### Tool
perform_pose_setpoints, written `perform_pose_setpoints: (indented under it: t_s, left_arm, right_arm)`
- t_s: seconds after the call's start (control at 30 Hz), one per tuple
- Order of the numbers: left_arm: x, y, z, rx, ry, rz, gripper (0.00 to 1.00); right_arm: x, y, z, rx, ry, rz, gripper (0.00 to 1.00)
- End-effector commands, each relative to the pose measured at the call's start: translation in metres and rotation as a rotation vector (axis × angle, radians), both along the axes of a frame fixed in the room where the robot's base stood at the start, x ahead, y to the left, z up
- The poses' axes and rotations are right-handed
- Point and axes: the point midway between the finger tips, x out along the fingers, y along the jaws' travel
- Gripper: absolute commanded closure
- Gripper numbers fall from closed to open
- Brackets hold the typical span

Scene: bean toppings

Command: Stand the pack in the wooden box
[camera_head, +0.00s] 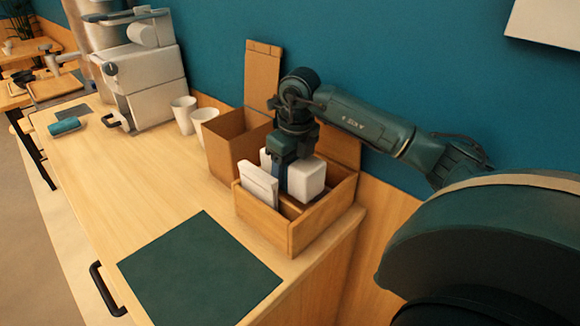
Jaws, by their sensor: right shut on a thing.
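The wooden box (265,215) stands on the right end of the counter, open at the top. My right gripper (283,174) reaches straight down into it and is shut on a white pack (306,181) that shows beside the fingers, upright within the box's walls. The lower part of this pack is hidden, so I cannot tell whether it touches the box floor. A flatter white item (259,186) leans in the left part of the box. My left gripper is not in view.
A brown open container (232,150) stands right behind the box, with a tall board by the wall. White cups (183,114) and a coffee machine (150,80) stand farther left. A dark green mat (200,270) lies in front; the counter between is mostly clear.

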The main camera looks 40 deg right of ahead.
Motion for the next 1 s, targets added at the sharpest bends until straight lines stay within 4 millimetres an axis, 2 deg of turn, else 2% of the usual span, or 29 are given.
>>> perform_pose_setpoints:
  t_s: [0.07, 0.1, 0.37, 0.63, 0.8, 1.0]
  left_arm:
    - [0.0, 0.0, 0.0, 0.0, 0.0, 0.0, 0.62]
    - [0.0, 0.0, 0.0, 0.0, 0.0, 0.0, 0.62]
    - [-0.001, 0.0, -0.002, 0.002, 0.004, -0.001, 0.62]
    - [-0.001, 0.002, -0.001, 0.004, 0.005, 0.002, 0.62]
    - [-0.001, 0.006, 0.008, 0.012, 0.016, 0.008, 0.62]
    - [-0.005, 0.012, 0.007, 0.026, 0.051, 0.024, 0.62]
  right_arm:
    - [0.0, 0.0, 0.0, 0.0, 0.0, 0.0, 0.69]
    - [0.0, 0.0, 0.0, 0.0, 0.0, 0.0, 0.38]
    - [0.0, 0.0, 0.0, 0.0, 0.0, 0.0, 0.17]
    - [0.0, 0.0, 0.002, 0.0, 0.0, 0.0, 0.15]
    - [0.0, 0.0, 0.02, -0.001, -0.001, -0.001, 0.15]
    - [0.0, 0.0, 0.04, 0.0, -0.001, 0.0, 0.15]
